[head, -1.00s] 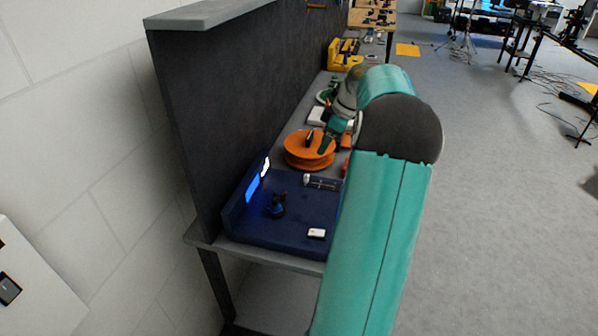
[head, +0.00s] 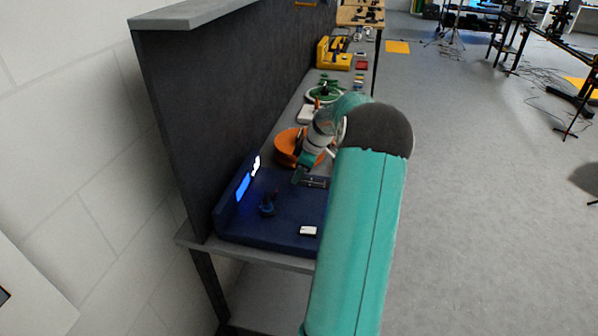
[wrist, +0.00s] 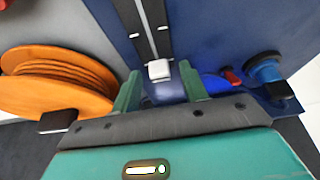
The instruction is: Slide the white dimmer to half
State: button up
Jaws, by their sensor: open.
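The white dimmer (wrist: 159,69) is a small white block on a dark slider track (wrist: 147,25) on the blue console. In the wrist view it sits at the track's near end, just beyond and between my fingertips. My gripper (wrist: 160,83) is open, with one green finger on each side of the dimmer's line. I cannot tell whether either finger touches it. In the head view my gripper (head: 300,175) is over the back of the blue console (head: 290,232), beside the track (head: 316,182); the dimmer is not clear there.
An orange spool (head: 287,146) stands just behind the console and shows left in the wrist view (wrist: 55,80). A dark wall panel (head: 230,100) bounds the left.

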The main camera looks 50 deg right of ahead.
grip_shut()
jog(key=shift+s+d, duration=0.3)
jog(key=shift+s, duration=0.4)
jog(key=shift+s+d, duration=0.35)
jog(key=shift+s, duration=0.35)
jog(key=shift+s+d, duration=0.3)
jog(key=shift+s, duration=0.4)
grip_release()
jog(key=v, duration=1.3)
jog(key=shift+s+r, duration=0.2)
jog(key=shift+r, duration=0.15)
